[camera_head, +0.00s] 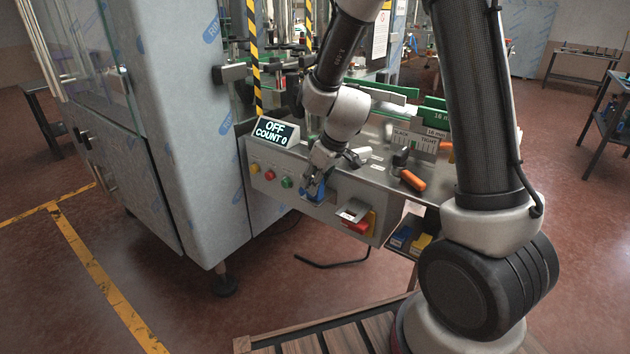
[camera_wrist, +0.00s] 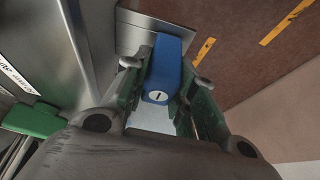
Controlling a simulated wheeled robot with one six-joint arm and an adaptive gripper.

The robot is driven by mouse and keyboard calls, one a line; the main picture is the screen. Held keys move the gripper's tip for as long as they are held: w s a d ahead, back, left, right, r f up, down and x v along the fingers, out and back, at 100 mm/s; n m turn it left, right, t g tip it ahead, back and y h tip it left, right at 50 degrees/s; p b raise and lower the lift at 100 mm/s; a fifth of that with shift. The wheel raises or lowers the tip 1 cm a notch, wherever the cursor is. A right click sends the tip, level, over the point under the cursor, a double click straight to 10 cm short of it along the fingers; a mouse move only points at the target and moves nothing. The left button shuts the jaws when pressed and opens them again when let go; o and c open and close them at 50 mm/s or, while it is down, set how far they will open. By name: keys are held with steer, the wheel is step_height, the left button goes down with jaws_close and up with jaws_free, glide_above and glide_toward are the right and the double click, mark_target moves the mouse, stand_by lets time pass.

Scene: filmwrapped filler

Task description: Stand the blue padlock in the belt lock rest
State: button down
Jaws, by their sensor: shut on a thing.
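The blue padlock (camera_head: 313,192) is in my gripper (camera_head: 316,183) in front of the grey control panel, right of the green button. In the wrist view the padlock (camera_wrist: 168,62) lies between the two fingers (camera_wrist: 157,90), with its round keyhole face towards the camera. The fingers are shut on it. Its shackle is not visible. A grey metal plate (camera_wrist: 138,25) shows behind the padlock; I cannot tell whether they touch. A small labelled metal bracket (camera_head: 352,211) sticks out of the panel to the right; I cannot tell for sure that it is the belt lock rest.
The display (camera_head: 275,130) reads OFF, COUNT 0. An orange-handled tool (camera_head: 412,180) lies on the metal top (camera_head: 375,179). The floor in front is mostly clear.

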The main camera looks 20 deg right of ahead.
steer(key=c, duration=1.1)
jaws_free()
steer(key=shift+f, duration=0.1)
steer(key=v, duration=1.2)
steer(key=s+d+r+m+h, duration=0.1)
steer(key=s+d+r+m, duration=0.1)
steer(key=s, duration=0.5)
steer(key=s+d+r+m+h, duration=0.1)
steer(key=s+d+r+m, duration=0.1)
steer(key=s+d+r, duration=0.2)
steer(key=s+d+r+m, duration=0.3)
steer(key=s+d, duration=0.3)
steer(key=s, duration=0.5)
steer(key=shift+s+r+t+h, duration=0.3)
steer(key=shift+r+h, duration=0.1)
steer(key=shift+r, duration=0.15)
